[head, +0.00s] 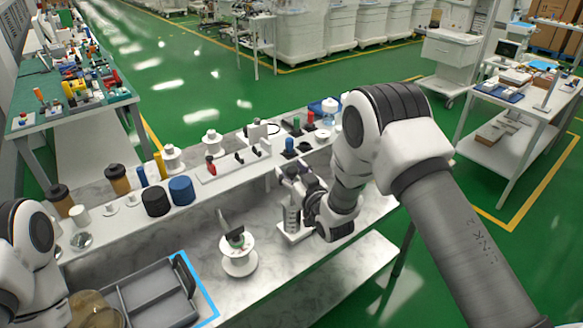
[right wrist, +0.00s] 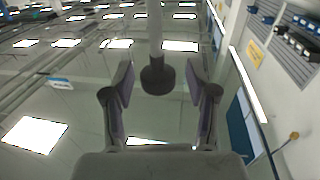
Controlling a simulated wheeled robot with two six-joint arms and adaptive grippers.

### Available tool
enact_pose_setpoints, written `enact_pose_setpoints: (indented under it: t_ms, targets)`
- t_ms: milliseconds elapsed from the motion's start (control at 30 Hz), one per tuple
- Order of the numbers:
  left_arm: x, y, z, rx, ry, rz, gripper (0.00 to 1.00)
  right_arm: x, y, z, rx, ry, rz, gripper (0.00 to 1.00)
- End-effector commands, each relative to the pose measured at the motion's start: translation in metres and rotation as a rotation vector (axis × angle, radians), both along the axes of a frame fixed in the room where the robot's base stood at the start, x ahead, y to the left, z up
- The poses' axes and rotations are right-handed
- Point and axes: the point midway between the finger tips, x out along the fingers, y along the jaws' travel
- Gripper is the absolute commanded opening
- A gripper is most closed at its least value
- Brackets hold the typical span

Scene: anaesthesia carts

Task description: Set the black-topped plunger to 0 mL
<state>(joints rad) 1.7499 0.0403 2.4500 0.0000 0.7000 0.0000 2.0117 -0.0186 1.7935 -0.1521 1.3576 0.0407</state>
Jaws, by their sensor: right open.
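In the right wrist view a pale plunger rod with a black top (right wrist: 157,76) comes in from the upper edge. Its black end lies between the two fingers of my right gripper (right wrist: 158,88), with a gap on both sides. The gripper is open and not touching it. In the head view my right gripper (head: 302,180) is at the front edge of the raised shelf, beside a grey upright piece on a white base (head: 293,232). The plunger cannot be made out there. My left arm is at the left edge; its gripper is not seen.
A white round stand (head: 239,262) with a dark and green piece is on the marble bench. A grey divided tray (head: 150,296) lies at the front left. Blue and black cylinders (head: 181,190), spools and small coloured pieces line the raised shelf (head: 222,178).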

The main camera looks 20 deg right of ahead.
Motion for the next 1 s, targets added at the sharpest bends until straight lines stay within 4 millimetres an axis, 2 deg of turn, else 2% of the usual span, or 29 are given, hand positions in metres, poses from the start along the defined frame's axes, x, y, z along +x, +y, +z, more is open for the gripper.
enact_pose_setpoints:
  t_ms: [100, 133, 200, 300, 533, 667, 833, 900, 1000]
  targets:
    - [0.000, 0.000, -0.001, 0.000, 0.000, -0.001, 0.58, 0.000, 0.000, -0.001, 0.000, 0.001, 0.000, 0.58]
    - [0.000, 0.000, -0.001, 0.000, 0.000, -0.001, 0.58, 0.000, 0.000, -0.001, 0.000, 0.001, 0.000, 0.54]
    - [0.000, 0.000, -0.001, 0.000, 0.000, 0.000, 0.58, 0.000, 0.000, -0.001, 0.000, 0.001, 0.000, 0.29]
    - [0.000, 0.000, -0.001, 0.000, 0.000, 0.000, 0.58, -0.001, 0.000, -0.001, 0.000, 0.001, 0.000, 0.00]
    - [0.000, 0.000, -0.007, 0.000, 0.000, 0.000, 0.58, -0.001, 0.000, -0.008, 0.000, 0.001, 0.000, 0.00]
    - [0.000, 0.000, -0.030, 0.000, 0.000, 0.000, 0.58, -0.001, 0.000, -0.033, 0.000, 0.003, -0.001, 0.00]
    - [0.000, 0.000, -0.067, 0.000, 0.000, 0.000, 0.58, -0.001, 0.000, -0.074, 0.000, 0.004, -0.001, 0.00]
    - [0.000, 0.000, -0.076, 0.000, 0.000, 0.000, 0.58, -0.001, 0.000, -0.085, 0.000, 0.004, -0.001, 0.00]
    - [0.000, 0.000, -0.079, 0.000, 0.000, 0.000, 0.58, -0.001, 0.000, -0.089, 0.000, 0.004, -0.001, 0.00]
